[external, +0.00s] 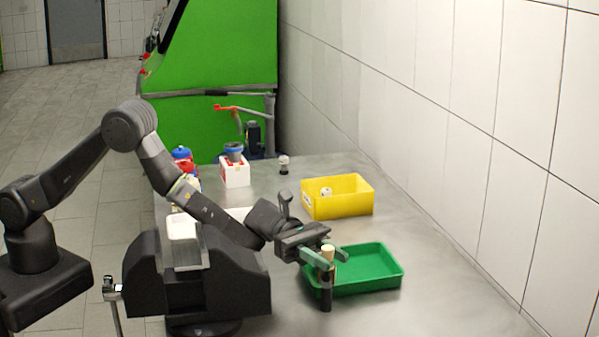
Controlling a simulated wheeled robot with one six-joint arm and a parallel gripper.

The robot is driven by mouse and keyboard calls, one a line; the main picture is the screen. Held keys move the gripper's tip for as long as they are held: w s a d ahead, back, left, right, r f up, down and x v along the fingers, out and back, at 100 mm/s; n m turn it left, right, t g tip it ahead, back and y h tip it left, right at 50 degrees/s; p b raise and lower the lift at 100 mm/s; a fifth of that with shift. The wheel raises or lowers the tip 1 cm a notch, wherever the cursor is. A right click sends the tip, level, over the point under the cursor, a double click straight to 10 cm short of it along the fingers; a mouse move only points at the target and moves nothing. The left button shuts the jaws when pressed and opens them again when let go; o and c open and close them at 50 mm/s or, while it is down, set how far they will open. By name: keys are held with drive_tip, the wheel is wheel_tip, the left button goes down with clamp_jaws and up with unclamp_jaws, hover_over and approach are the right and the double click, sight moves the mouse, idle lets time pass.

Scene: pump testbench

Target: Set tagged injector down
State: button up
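An injector (327,291) with a dark lower body and a beige upper part is upright at the front left edge of the green tray. My gripper (332,261) is at its upper part, with one finger crossing in front of it and the other to its right. I cannot tell whether the fingers press on it or stand apart around it. I also cannot tell whether its lower end touches the table. No tag can be made out on it. The green tray (393,279) looks empty where its inside shows.
A yellow bin (350,203) with a small white item in it stands behind the green tray. A black vise-like fixture (197,285) stands left of my gripper. A white and red box (235,174) and a small fitting (283,164) are farther back. The table's right side is clear.

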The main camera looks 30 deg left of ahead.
clamp_jaws()
drive_tip(key=shift+r, duration=0.1)
